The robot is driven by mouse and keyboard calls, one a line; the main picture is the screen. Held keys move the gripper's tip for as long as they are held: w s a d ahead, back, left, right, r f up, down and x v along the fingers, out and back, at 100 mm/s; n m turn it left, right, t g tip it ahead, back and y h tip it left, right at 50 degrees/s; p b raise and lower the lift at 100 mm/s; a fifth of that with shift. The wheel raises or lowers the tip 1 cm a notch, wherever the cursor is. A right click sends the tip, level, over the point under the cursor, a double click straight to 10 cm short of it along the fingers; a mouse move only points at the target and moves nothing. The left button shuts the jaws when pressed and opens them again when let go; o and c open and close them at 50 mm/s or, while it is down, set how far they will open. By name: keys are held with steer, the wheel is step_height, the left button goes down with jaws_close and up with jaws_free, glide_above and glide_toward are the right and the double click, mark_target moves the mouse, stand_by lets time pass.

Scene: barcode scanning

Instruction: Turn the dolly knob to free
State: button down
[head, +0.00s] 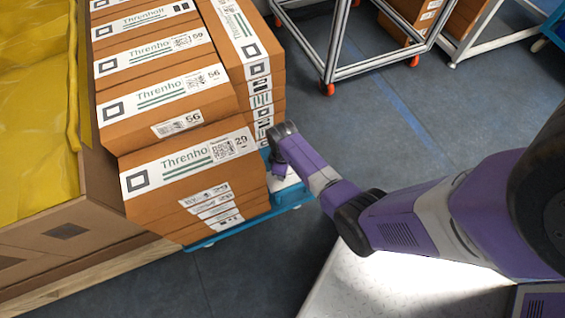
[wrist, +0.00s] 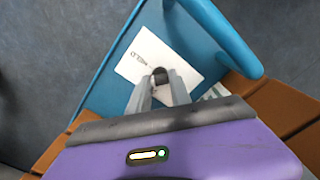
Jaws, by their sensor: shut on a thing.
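The dolly (head: 290,196) is a blue platform under stacked brown boxes in the head view. In the wrist view its blue corner (wrist: 205,45) carries a white label plate (wrist: 140,55) with small print. A small dark knob (wrist: 160,76) sits on the plate. My gripper (wrist: 161,84) is shut on the knob, with its two grey fingers on either side of it. The print beside the knob is too small to read. In the head view my gripper reaches down to the dolly's corner, and my arm hides the knob.
Brown boxes (head: 195,165) are stacked on the dolly, close to my gripper. A blue tube rail (wrist: 225,35) curves around the dolly's corner. A cardboard bin with yellow contents (head: 35,110) stands at left. A metal cart frame (head: 335,60) stands behind. The floor between is clear.

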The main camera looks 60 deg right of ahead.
steer(key=n+p, duration=0.1)
steer(key=n, duration=0.2)
steer(key=shift+r+n, duration=0.1)
steer(key=shift+n, duration=0.3)
steer(key=shift+w+n+p, duration=0.1)
steer(key=shift+n+p, duration=0.65)
steer(key=shift+n, duration=1.05)
steer(key=c, duration=1.2)
jaws_free()
steer(key=shift+r+p, duration=2)
steer(key=shift+r, duration=1.8)
